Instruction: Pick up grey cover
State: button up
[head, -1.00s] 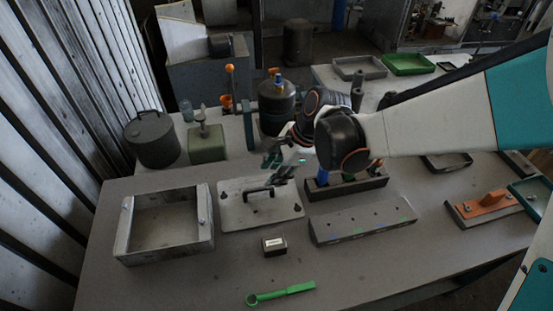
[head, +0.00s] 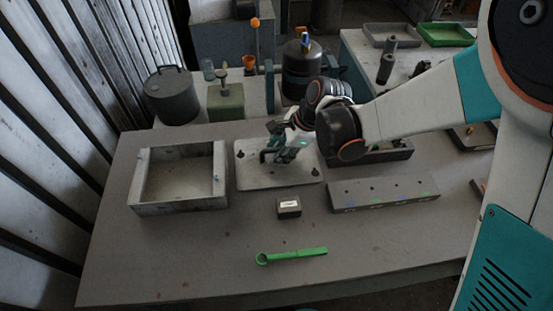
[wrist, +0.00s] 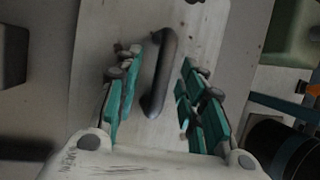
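The grey cover (head: 257,177) is a flat plate with a dark raised handle, lying on the table in the head view. In the wrist view the cover (wrist: 195,22) lies below my gripper, and its dark handle (wrist: 161,72) stands between the fingers. My gripper (wrist: 152,95) is open, with teal-padded fingers on either side of the handle and gaps visible on both sides. In the head view my gripper (head: 275,153) is over the cover's middle and hides part of the handle.
An open grey housing frame (head: 180,205) stands left of the cover. A small dark box (head: 289,208) and a green wrench (head: 292,255) lie in front. A grey block with holes (head: 384,195) is at right. A green canister (head: 226,104) stands behind.

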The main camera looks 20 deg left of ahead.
aim_at(279, 148)
jog(key=shift+c, duration=0.6)
grip_shut()
jog(key=shift+r, duration=0.15)
notch_tip(279, 148, up, 20)
jog(key=p, duration=1.3)
